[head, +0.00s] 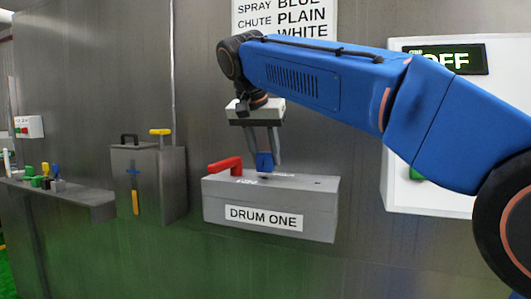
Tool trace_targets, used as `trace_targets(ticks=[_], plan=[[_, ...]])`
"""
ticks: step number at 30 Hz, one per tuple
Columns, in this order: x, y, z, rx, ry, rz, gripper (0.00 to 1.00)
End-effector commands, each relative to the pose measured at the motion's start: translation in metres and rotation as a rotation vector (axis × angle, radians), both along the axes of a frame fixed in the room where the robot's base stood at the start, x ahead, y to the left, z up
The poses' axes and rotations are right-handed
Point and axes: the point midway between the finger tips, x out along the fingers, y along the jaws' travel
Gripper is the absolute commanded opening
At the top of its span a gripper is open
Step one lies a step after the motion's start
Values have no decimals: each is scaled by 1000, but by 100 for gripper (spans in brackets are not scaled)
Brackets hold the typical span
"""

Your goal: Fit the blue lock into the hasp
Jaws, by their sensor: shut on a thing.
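My gripper (264,150) points straight down in the head view. It is shut on the blue lock (264,162), which sits between the fingertips. The lock is over the top of the grey box labelled DRUM ONE (320,205). A small dark spot shows right under the lock, and the hasp cannot be made out clearly there. I cannot tell whether the lock touches the box top. A red handle (225,166) stands on the box top, left of the lock.
Left of the drum box is a grey box (165,175) with a black handle and a yellow handle (160,132). A shelf (95,200) at far left holds several small coloured items. A white panel (400,180) with an OFF display (450,61) is at right, partly behind my arm.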

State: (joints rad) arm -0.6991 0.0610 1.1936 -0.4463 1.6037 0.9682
Motion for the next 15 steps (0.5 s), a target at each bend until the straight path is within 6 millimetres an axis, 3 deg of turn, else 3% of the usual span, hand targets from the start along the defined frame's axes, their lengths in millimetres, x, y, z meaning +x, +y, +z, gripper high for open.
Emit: trace_targets(ticks=[15], plan=[[0,0,-10,0,0,-1,10]])
